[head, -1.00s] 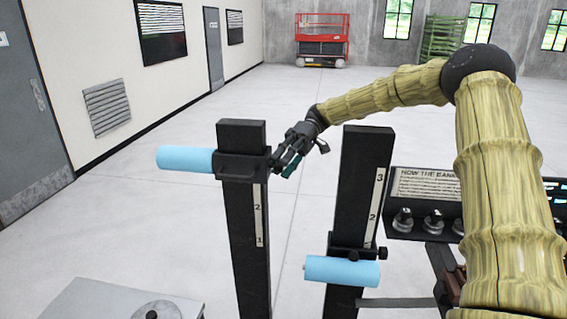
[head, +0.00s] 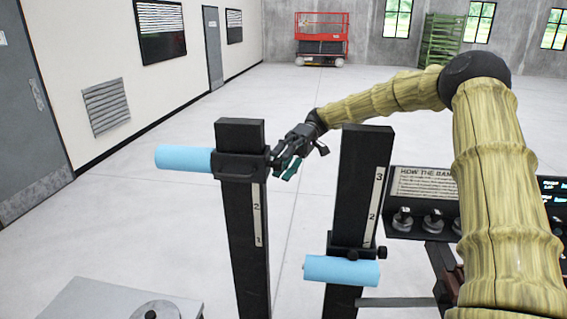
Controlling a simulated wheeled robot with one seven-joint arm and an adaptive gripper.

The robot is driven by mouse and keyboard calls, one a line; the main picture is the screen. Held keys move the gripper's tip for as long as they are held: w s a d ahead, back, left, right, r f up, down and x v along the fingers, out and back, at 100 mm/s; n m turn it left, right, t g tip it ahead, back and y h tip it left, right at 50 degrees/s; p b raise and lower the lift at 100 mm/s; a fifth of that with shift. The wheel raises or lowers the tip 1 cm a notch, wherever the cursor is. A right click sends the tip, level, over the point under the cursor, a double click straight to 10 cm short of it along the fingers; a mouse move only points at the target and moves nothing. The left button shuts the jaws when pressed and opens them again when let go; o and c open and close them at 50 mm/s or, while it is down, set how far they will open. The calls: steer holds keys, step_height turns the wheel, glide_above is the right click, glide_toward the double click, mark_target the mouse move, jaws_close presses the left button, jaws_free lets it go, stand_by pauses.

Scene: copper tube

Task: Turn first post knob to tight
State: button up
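The left black post (head: 245,240) stands upright, with a numbered scale on its face. A dark clamp collar (head: 240,167) sits near its top, and a light blue tube (head: 184,158) sticks out to the left from it. My gripper (head: 283,167) is at the right side of this collar, fingers pointing down and left, with teal pads showing. The fingers cover the place of the knob there, so I cannot see the knob clearly or tell whether they are closed on it.
A right black post (head: 365,185) carries a lower collar with a black knob (head: 381,252) and a blue tube (head: 341,270). A panel with several knobs (head: 403,218) and a sign stands at right. A grey box (head: 90,300) is at lower left.

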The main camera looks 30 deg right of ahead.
steer(key=v, duration=0.7)
steer(key=shift+d, duration=0.25)
steer(key=shift+w, duration=0.1)
